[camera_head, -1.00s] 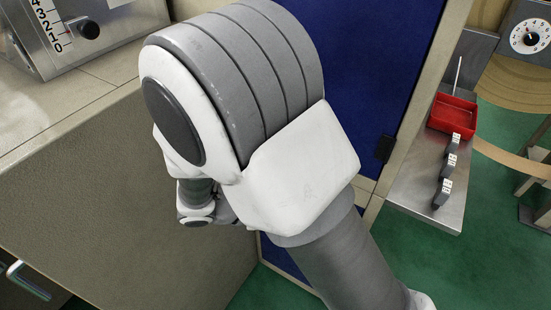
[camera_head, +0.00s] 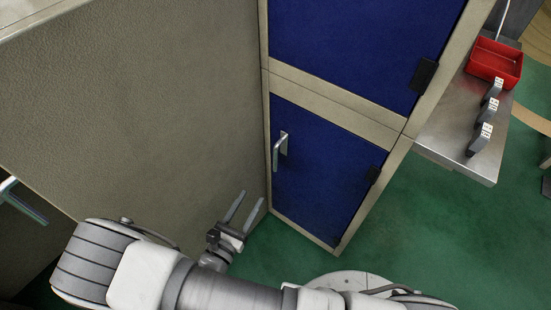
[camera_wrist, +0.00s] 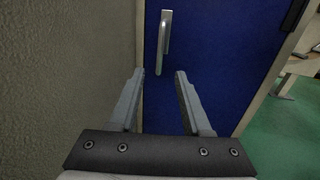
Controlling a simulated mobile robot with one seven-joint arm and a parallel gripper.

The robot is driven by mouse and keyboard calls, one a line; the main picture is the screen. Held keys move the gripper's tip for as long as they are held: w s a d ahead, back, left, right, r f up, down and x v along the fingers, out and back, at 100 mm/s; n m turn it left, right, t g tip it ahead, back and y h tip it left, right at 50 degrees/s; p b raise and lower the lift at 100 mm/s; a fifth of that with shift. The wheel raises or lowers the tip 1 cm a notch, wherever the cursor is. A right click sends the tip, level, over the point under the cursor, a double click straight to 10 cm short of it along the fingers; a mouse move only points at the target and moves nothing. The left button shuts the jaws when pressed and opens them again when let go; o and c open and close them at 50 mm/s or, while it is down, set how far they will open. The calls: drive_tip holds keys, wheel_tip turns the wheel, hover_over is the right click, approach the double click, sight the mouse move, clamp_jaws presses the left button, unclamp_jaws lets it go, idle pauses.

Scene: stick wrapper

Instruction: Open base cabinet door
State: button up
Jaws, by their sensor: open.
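The base cabinet door (camera_head: 325,165) is the lower blue panel in a beige frame, and it stands shut. Its metal handle (camera_head: 280,151) is a vertical bar near the door's left edge. In the wrist view the blue door (camera_wrist: 215,60) fills the middle, and the handle (camera_wrist: 163,42) shows above and beyond the gap between my open fingers (camera_wrist: 160,73).
A beige wall panel (camera_head: 140,110) stands close on the left of the door. An upper blue door (camera_head: 360,45) is above. A metal shelf (camera_head: 450,140) with a red tray (camera_head: 495,62) juts out at right. Green floor (camera_head: 420,220) is clear at right.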

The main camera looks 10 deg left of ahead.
sight(274, 160)
drive_tip(key=w+d+b, duration=0.1)
drive_tip(key=w, duration=0.4)
drive_tip(key=w+d+b, duration=0.1)
drive_tip(key=w, duration=0.4)
drive_tip(key=w+d+b, duration=0.1)
drive_tip(key=w, duration=0.4)
drive_tip(key=shift+w+d, duration=0.1)
drive_tip(key=shift+w, duration=0.3)
clamp_jaws()
idle(0.5)
